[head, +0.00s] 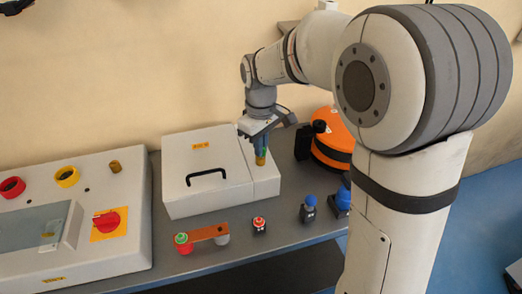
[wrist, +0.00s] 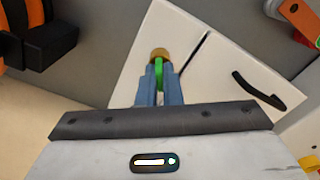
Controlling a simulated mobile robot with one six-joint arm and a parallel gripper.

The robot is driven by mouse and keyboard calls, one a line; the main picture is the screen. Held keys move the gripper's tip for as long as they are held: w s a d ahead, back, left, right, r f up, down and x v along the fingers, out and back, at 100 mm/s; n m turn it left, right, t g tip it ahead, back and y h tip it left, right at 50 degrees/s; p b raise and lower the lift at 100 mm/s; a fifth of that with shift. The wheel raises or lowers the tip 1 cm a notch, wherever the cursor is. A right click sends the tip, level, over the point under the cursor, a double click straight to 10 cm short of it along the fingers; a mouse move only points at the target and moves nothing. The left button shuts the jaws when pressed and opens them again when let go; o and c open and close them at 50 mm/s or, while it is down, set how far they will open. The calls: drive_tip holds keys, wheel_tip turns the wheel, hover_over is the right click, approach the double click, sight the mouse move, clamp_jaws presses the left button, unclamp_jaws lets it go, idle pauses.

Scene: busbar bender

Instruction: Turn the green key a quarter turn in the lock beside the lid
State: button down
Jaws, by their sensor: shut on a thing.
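The green key (wrist: 159,75) is held between the blue fingers of my gripper (wrist: 159,84) in the wrist view. A brass lock (wrist: 159,54) sits at the key's tip, on the strip of the white box beside the lid (wrist: 232,70). In the head view my gripper (head: 261,146) points down over the brass lock (head: 260,160), to the right of the lid (head: 205,173) with its black handle. The lid is shut. The key is mostly hidden by the fingers in the head view. I cannot tell how far the key is turned.
A control panel (head: 125,249) with a red rotary switch (head: 106,221) stands at the left. A copper bar (head: 209,233) with a green-topped button and several small knobs lie along the table's front. An orange and black case (head: 332,140) stands right of the box.

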drive_tip(key=m, duration=0.4)
drive_tip(key=shift+p, duration=0.3)
drive_tip(key=shift+s+f+m, duration=0.1)
drive_tip(key=shift+m, duration=0.7)
drive_tip(key=shift+m, duration=0.8)
drive_tip(key=c, duration=2)
unclamp_jaws()
drive_tip(key=shift+m, duration=0.3)
drive_tip(key=o, duration=0.5)
